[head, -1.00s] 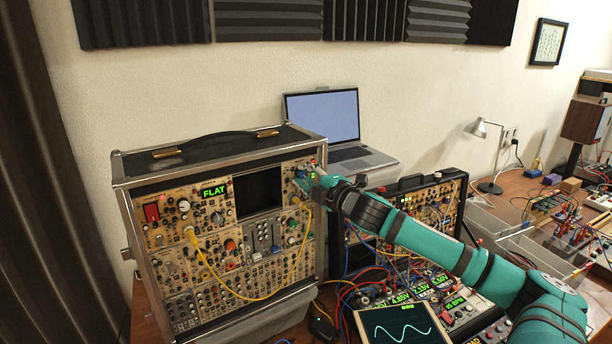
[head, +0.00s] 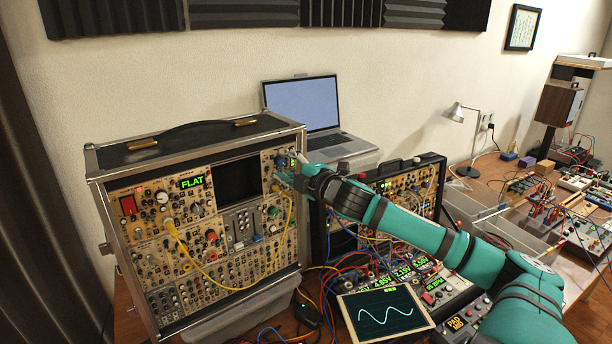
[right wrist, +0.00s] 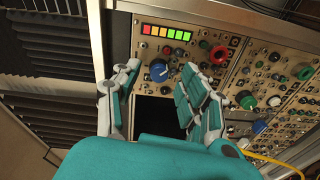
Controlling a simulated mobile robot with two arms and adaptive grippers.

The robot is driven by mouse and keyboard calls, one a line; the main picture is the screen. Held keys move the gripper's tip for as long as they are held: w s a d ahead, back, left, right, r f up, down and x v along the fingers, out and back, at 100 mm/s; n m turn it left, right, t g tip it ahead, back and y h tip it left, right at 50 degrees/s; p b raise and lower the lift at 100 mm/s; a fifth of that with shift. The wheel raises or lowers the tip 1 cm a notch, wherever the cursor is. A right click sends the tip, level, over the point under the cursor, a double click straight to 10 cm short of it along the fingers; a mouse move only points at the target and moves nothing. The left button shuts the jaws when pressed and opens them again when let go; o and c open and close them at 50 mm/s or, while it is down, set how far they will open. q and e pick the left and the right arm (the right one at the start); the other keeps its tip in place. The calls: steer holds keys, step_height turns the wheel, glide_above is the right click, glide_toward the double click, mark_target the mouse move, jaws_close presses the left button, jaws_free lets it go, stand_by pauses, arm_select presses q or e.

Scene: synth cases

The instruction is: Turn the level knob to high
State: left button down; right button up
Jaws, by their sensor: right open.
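A blue knob (right wrist: 158,71) with a pale pointer mark sits on the tan synth panel, below a lit bar meter (right wrist: 166,32) of green, yellow and red segments. It is the knob my gripper faces; I cannot read a label on it or its scale. My right gripper (right wrist: 160,75) is open, with a finger on each side of the blue knob, and contact cannot be told. In the head view the right gripper (head: 287,178) is at the upper right of the left synth case (head: 94,190). My left gripper is out of view.
A yellow cable (head: 207,278) loops across the panel's front. Red (right wrist: 218,54) and green (right wrist: 246,99) knobs are nearby. A second synth case (head: 437,185) stands right of the first, under my right arm. A laptop (head: 302,105) is behind. A scope screen (head: 385,312) is in front.

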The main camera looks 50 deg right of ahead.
steer(key=s+a, duration=0.1)
steer(key=s, duration=1)
steer(key=shift+a+r, duration=0.15)
steer(key=shift+a, duration=0.1)
steer(key=shift+s, duration=0.1)
